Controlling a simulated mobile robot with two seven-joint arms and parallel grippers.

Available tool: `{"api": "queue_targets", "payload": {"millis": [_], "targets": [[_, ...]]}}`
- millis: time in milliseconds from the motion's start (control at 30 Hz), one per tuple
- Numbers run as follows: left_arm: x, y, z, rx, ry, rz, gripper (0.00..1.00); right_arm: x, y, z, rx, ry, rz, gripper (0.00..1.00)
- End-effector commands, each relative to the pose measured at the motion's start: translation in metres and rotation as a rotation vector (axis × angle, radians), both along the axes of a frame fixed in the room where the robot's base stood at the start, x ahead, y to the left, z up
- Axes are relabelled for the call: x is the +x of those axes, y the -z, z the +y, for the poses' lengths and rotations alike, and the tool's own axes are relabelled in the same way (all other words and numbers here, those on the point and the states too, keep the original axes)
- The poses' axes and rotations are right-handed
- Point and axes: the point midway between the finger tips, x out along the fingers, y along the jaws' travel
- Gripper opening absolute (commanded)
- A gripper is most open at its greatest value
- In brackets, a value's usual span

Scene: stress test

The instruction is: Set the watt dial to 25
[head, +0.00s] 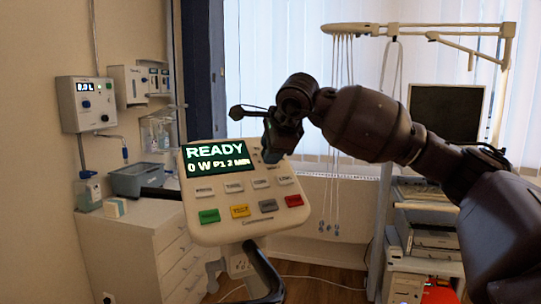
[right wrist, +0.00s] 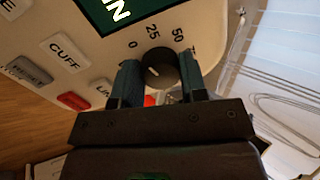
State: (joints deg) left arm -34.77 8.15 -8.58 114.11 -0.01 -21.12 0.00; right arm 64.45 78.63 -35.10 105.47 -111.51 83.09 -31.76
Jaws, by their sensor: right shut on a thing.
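The watt dial (right wrist: 161,68) is a round dark knob on the cream console panel, with 0, 25 and 50 printed around it in the right wrist view. A small pale mark shows on the knob's left part. My right gripper (right wrist: 161,84) is shut on the dial, one finger on each side. In the head view my right gripper (head: 271,148) covers the dial at the console's upper right. The console screen (head: 219,157) reads READY, 0 W, P1 and 2 MIN. My left gripper is not in view.
The console (head: 242,225) has grey buttons and coloured ones, including a red button (head: 294,201). A white cabinet (head: 150,235) with a grey basin (head: 141,179) stands at left. A cart with a dark monitor (head: 444,113) stands at right. Cords hang behind my right arm.

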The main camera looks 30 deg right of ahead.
Motion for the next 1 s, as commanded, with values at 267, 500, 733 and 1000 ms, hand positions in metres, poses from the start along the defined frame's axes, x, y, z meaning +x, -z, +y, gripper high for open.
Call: {"api": "queue_targets", "payload": {"millis": [267,500,733,1000], "targets": [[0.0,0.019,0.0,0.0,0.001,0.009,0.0,0.001,0.002,0.001,0.133,0.171,-0.022,0.16],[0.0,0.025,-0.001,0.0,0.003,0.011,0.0,0.001,0.0,0.001,0.223,0.288,-0.038,0.16],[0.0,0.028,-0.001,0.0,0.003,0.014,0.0,0.001,-0.001,0.001,0.27,0.35,-0.046,0.16],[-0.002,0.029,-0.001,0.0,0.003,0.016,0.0,0.001,-0.002,0.0,0.285,0.369,-0.05,0.16]]}}
